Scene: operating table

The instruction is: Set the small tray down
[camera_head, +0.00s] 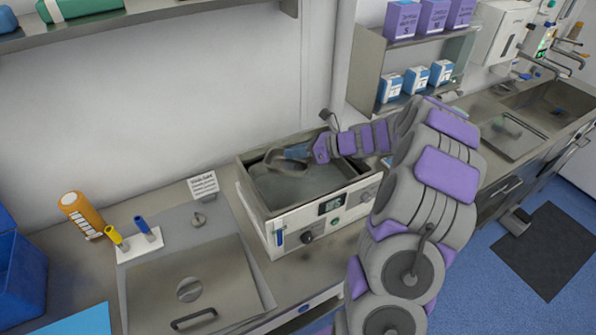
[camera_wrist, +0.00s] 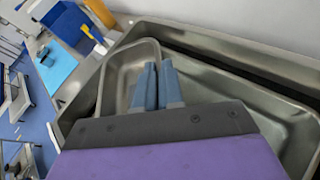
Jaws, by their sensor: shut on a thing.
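The small tray (camera_wrist: 122,70) is a shallow grey metal tray with a rounded rim. My gripper (camera_wrist: 157,68) has its two blue fingers close together at the tray's right side and is shut on it. In the head view, my gripper (camera_head: 294,152) reaches in from the right, over the open steel basin of a white bench unit (camera_head: 325,208). The small tray (camera_head: 272,160) shows there as a grey rounded shape within the basin's outline. I cannot tell whether it touches the basin floor. My gripper's body hides the tray's near part in the wrist view.
The basin's raised walls surround the tray. Left of the unit are a lidded steel bath (camera_head: 190,288), an orange bottle (camera_head: 80,215), a small holder with yellow and blue items (camera_head: 138,243) and a blue bin (camera_head: 18,270). Shelves with boxes (camera_head: 416,80) stand behind my arm.

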